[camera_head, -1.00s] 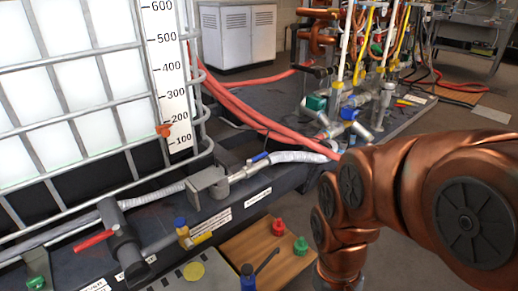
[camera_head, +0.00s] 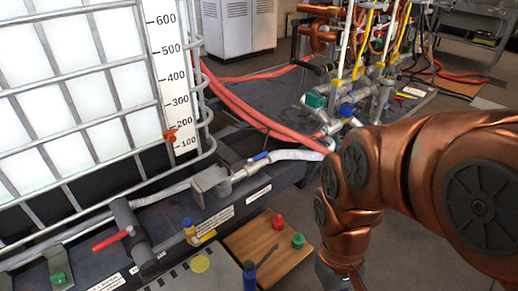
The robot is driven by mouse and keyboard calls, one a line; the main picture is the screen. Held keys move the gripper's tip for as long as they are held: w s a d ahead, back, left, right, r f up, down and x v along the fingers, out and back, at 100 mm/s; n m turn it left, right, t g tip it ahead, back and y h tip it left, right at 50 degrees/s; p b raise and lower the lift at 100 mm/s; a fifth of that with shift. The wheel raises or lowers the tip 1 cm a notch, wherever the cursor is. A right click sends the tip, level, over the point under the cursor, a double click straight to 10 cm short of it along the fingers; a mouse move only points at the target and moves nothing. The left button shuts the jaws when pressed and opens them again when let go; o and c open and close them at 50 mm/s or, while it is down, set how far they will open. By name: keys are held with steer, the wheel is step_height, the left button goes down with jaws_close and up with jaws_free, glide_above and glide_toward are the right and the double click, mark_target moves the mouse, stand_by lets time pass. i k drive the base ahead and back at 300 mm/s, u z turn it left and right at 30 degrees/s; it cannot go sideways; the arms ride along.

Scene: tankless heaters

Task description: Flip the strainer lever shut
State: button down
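A small blue lever (camera_head: 258,156) sits on a metal fitting in the pipe run along the dark frame's edge. A grey block-like fitting (camera_head: 210,181) stands just left of it. A red lever (camera_head: 110,241) sits on a dark grey pipe fitting at the lower left. I cannot tell for sure which of these is the strainer lever. My copper arm comes in from the right and bends down to the bottom edge, right of both levers and apart from them. My gripper's fingers are out of frame below, so their state is hidden.
A caged white tank (camera_head: 70,110) fills the left. A wooden board (camera_head: 262,248) at bottom centre bears a red knob (camera_head: 278,221) and a green knob (camera_head: 297,240). Red hoses (camera_head: 255,112) run behind the fittings. Open floor lies behind and right of my arm.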

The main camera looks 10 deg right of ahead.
mark_target(260, 156)
steer(key=z, duration=1.65)
steer(key=i, duration=0.75)
steer(key=u, duration=3.25)
